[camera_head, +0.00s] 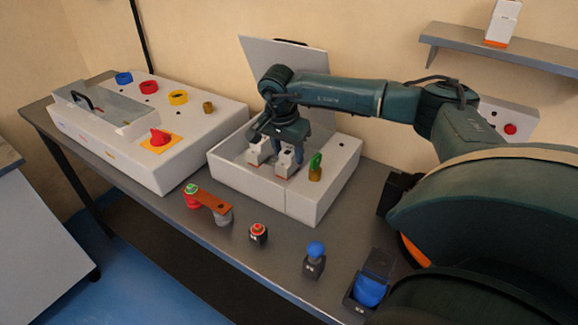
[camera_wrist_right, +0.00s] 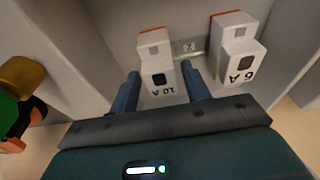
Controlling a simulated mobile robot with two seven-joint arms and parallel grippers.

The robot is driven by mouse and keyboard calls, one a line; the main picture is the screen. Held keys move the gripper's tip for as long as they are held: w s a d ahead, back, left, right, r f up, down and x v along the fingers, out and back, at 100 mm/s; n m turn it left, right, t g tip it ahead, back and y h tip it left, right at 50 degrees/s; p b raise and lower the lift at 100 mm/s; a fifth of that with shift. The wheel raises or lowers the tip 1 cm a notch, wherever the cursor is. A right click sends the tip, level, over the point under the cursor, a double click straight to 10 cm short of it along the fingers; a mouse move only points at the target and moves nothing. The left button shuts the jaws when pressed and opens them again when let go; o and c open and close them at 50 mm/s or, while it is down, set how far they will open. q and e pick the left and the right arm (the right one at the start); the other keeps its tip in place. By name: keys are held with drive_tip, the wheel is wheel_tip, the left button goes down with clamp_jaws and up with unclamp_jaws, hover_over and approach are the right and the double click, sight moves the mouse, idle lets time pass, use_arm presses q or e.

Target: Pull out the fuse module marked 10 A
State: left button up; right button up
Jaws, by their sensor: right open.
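The 10 A fuse module (camera_wrist_right: 158,74) is a white block with a red-edged top, its label upside down in the right wrist view. In the head view it is the right-hand white module (camera_head: 286,166) in the open box (camera_head: 300,200). My right gripper (camera_wrist_right: 162,88) is open, with one blue finger on each side of the module's near end; whether they touch it I cannot tell. In the head view the gripper (camera_head: 288,152) points down into the box. The similar 6 A module (camera_wrist_right: 238,48) stands beside it, left in the head view (camera_head: 257,152). My left gripper is out of view.
A brass lock with a green key (camera_head: 315,170) stands on the box near the gripper. A larger white panel (camera_head: 200,145) is at left. Several small devices, including a red button (camera_head: 258,232) and a blue knob (camera_head: 315,250), sit on the grey bench (camera_head: 275,285) in front.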

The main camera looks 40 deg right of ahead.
drive_tip(key=shift+f, duration=0.2)
idle(0.4)
drive_tip(key=shift+c, duration=0.6)
drive_tip(key=shift+c, duration=0.6)
drive_tip(key=c, duration=0.7)
drive_tip(key=shift+r, duration=0.15)
drive_tip(key=shift+r+p, duration=0.4)
drive_tip(key=shift+p, duration=0.1)
drive_tip(key=shift+r+p, duration=0.3)
drive_tip(key=shift+r, duration=0.05)
